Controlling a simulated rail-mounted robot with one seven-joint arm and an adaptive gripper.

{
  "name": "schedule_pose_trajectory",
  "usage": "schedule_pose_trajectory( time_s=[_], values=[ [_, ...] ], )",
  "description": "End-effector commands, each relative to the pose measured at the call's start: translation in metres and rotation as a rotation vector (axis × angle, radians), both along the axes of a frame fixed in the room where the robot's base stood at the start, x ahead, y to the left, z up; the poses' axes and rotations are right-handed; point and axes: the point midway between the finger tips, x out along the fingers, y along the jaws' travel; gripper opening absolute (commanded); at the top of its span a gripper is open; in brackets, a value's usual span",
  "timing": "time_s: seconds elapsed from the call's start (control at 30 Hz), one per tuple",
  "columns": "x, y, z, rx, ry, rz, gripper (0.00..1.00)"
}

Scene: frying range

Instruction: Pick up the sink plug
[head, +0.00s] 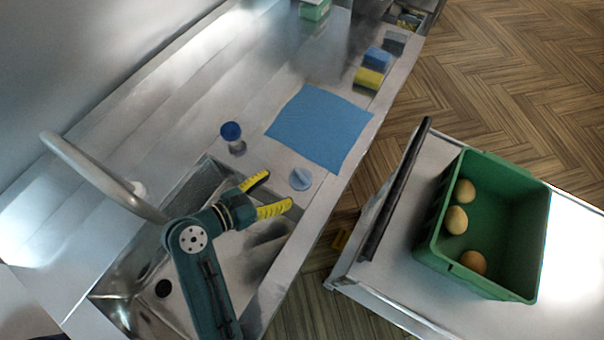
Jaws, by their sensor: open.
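A flat, round pale blue-grey disc, which looks like the sink plug (300,180), lies on the steel counter just beyond the sink's edge. My gripper (280,188) is open, with its two yellow fingers spread and nothing between them. It is over the sink's far right corner, and its fingertips point toward the disc, a short gap away in the picture. I cannot tell its height above the counter. The sink (128,296) is partly hidden by my arm. A dark round drain hole (163,288) shows in its floor.
A blue-topped small container (231,131) stands left of the disc. A blue cloth (322,128) lies beyond it, with yellow (369,78) and blue (377,58) blocks behind. A curved faucet (95,175) arches at left. A green crate (436,226) with round brownish items stands on a right-hand table.

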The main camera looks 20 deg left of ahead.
Motion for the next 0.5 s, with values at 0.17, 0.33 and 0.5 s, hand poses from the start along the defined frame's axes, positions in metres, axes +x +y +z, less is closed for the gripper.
schedule_pose_trajectory(
  time_s=[0.17, 0.33, 0.5],
  values=[
    [0.027, -0.013, -0.012, 0.001, 0.001, -0.002, 0.74],
    [0.044, -0.020, -0.018, 0.000, 0.000, -0.003, 0.74],
    [0.070, -0.029, -0.028, 0.000, 0.001, -0.003, 0.74]
  ],
)
